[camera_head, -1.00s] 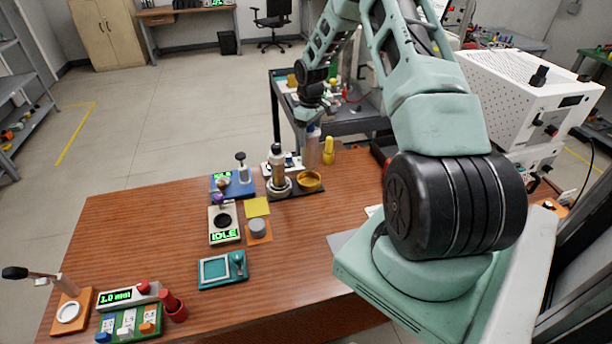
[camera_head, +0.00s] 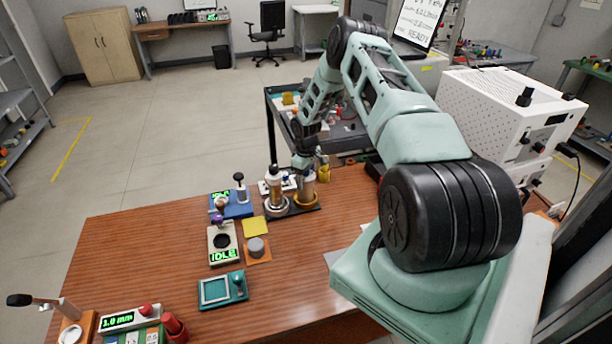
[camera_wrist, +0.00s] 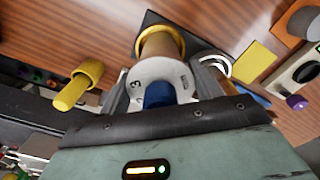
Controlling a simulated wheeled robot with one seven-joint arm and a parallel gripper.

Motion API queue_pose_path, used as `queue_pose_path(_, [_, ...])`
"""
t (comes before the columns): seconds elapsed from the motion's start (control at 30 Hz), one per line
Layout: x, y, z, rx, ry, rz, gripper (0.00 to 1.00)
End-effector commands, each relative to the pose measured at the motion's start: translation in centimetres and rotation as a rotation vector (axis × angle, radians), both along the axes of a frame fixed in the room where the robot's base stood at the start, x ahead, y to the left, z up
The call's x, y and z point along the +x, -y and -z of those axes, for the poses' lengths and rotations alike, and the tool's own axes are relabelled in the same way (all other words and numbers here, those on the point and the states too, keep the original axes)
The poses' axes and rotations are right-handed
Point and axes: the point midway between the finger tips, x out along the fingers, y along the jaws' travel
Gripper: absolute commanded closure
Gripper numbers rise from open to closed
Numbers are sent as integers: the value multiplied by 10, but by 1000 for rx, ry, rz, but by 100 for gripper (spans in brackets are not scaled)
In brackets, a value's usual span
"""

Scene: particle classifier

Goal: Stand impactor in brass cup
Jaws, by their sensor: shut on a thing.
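My gripper (camera_head: 304,162) points down at the back of the wooden table. In the wrist view my gripper (camera_wrist: 163,88) is shut on the impactor (camera_wrist: 163,46), a tan cylinder with a pale "3 mm" end and a blue knob. The impactor (camera_head: 308,184) looks upright in the head view, with its lower end at the brass cup (camera_head: 308,201). In the wrist view the cup's golden rim (camera_wrist: 140,40) shows around the impactor's far end. Whether the impactor rests on the cup's floor is hidden.
A metal-and-tan cylinder (camera_head: 275,190) stands just left of the cup on the same dark base. A yellow-handled object (camera_wrist: 80,85) is close by on the other side. A blue device (camera_head: 237,203) and a yellow pad (camera_head: 255,227) lie further left. The table's front middle is clear.

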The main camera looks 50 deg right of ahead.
Motion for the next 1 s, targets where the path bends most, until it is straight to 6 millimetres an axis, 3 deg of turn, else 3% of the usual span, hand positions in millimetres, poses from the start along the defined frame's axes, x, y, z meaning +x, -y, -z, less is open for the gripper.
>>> queue_pose_path(0.27, [1, 0, 3, -1, 1, 0, 100])
queue_pose_path(0.3, [0, 0, 3, 0, 0, 0, 30])
queue_pose_path(0.37, [0, 0, 2, 0, 0, 0, 14])
queue_pose_path(0.77, [1, 0, -3, -1, 1, 0, 14])
queue_pose_path(1.0, [2, 1, -41, -3, 4, -1, 14])
